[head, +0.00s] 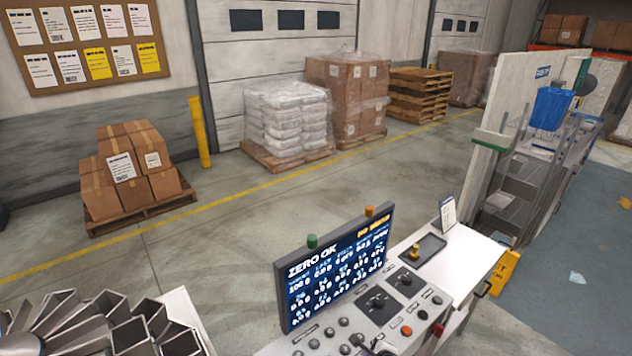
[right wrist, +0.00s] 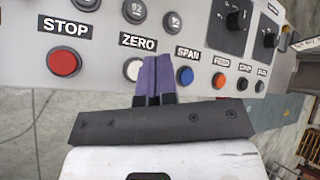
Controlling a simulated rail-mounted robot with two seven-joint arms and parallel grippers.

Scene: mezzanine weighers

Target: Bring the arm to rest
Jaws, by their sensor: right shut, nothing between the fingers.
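My right gripper (right wrist: 152,72) shows in the right wrist view with its purple fingers closed together and nothing between them. Its tips are over the control panel (right wrist: 200,12), just right of the white ZERO button (right wrist: 133,69) and left of the blue SPAN button (right wrist: 185,76). I cannot tell whether the tips touch the panel. The red STOP button (right wrist: 63,63) is further left. In the head view the screen (head: 335,267) on the console reads "ZERO OK". My left gripper is not in view.
Metal weigher buckets (head: 130,333) stand at the lower left. A small tray (head: 416,250) and an upright card (head: 447,212) are on the console. Beyond lie stacked boxes (head: 130,172), wrapped pallets (head: 287,115) and a yellow post (head: 199,132). The floor (head: 215,255) between is open.

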